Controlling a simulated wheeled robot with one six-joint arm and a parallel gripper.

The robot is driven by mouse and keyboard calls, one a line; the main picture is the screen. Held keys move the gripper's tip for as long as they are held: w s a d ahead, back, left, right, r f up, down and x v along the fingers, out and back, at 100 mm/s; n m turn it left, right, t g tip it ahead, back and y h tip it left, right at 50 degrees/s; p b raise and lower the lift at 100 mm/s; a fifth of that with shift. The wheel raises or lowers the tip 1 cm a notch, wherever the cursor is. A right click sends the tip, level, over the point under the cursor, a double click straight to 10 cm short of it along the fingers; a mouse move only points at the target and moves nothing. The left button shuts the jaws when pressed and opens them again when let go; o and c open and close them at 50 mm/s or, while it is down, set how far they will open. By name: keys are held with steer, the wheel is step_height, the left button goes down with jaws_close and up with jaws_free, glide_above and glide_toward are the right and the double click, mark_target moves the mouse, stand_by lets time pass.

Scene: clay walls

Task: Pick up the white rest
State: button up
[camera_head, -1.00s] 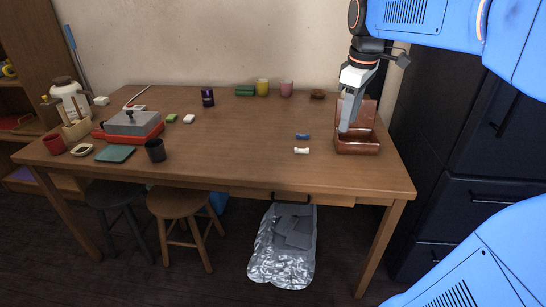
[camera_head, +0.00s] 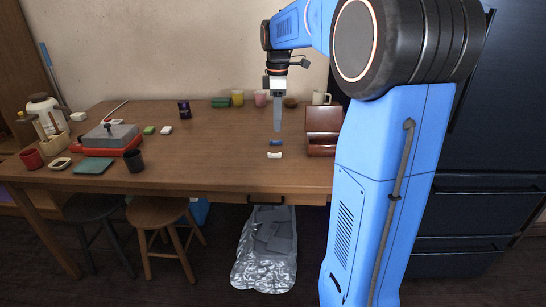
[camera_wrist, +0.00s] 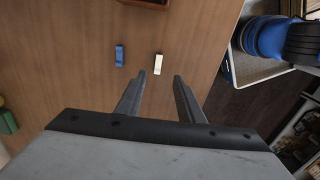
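The white rest (camera_head: 274,155) is a small pale bar lying on the wooden table, near its front edge. It also shows in the wrist view (camera_wrist: 158,63), beyond my fingertips. A blue rest (camera_head: 275,142) of like size lies just behind it, and is left of it in the wrist view (camera_wrist: 120,56). My gripper (camera_head: 277,128) points down above the table behind the two rests. In the wrist view my gripper (camera_wrist: 163,80) has its two fingers apart, with nothing between them. It does not touch the white rest.
A brown open box (camera_head: 322,150) stands right of the rests. Cups (camera_head: 260,99) stand along the back. A red-based grey device (camera_head: 108,139), a dark cup (camera_head: 134,160) and a teal square (camera_head: 93,167) are at left. The table middle (camera_head: 215,140) is clear.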

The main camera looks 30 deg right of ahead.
mark_target(278, 154)
steer(key=f, duration=1.1)
steer(key=shift+d+f, duration=0.3)
steer(key=shift+c, duration=0.3)
jaws_close()
